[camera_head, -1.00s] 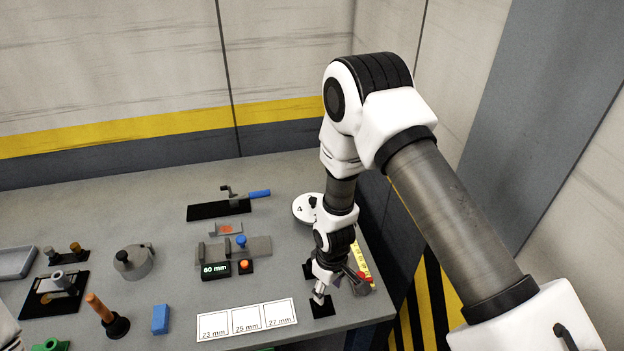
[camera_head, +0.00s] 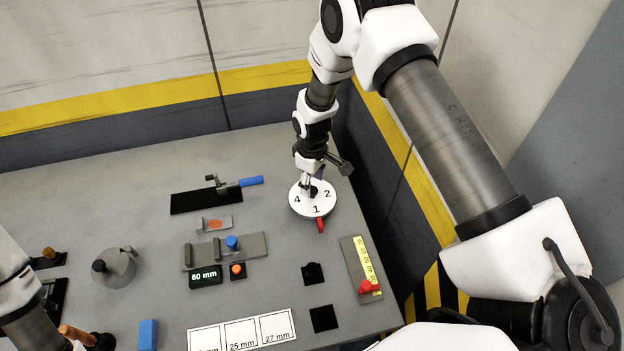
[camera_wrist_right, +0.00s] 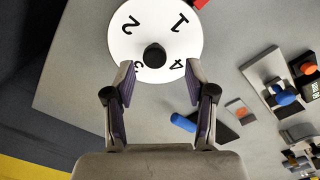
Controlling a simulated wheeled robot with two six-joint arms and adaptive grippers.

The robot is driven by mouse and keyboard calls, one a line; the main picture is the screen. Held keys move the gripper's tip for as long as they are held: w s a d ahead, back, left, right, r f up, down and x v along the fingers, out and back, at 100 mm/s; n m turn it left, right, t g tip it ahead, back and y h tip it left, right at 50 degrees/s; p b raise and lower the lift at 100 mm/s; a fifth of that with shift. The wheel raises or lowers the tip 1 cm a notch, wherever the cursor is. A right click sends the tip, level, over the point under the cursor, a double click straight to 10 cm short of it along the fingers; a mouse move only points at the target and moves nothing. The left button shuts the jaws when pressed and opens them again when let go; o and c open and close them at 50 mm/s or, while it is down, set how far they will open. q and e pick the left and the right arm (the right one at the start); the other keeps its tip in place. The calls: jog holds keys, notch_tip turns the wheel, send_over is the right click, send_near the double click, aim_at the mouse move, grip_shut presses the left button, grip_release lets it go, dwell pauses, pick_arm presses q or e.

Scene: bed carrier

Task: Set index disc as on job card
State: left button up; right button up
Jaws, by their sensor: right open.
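The index disc (camera_head: 313,207) is a white round plate at the table's right rear, with a black centre knob (camera_wrist_right: 154,55). Its digit 1 lies nearest the red pointer (camera_head: 320,226) at the rim. The 2 and 4 show in the head view; the 3 is partly hidden by a finger in the wrist view. My right gripper (camera_wrist_right: 160,72) is open above the disc, its fingertips to either side of and slightly short of the knob. I cannot tell whether they touch anything. Part of my left arm enters at the lower left; its gripper is out of view. I cannot make out a job card.
A yellow scale with a red slider (camera_head: 368,287) lies right of two black squares (camera_head: 323,318). A blue-handled device (camera_head: 207,200) and a fixture with a 60 mm display (camera_head: 205,276) stand to the left. Cards marked in mm (camera_head: 242,334) lie in front. A wall rises behind.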

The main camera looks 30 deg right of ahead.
aim_at(313, 190)
jog(key=f, duration=0.2)
jog(key=w+f, duration=0.1)
jog(key=shift+w+d+f, duration=0.1)
jog(key=shift+d+f, duration=0.2)
jog(key=shift+f, duration=0.05)
jog(key=shift+r, duration=0.1)
jog(key=shift+s+a+r, duration=0.15)
jog(key=shift+s, duration=0.15)
jog(key=c, duration=0.5)
jog(key=shift+s, duration=0.1)
grip_shut()
pick_arm(q)
jog(key=shift+w+d+r, duration=0.2)
jog(key=shift+w+r, duration=0.15)
jog(key=shift+r, duration=0.1)
jog(key=shift+f, duration=0.2)
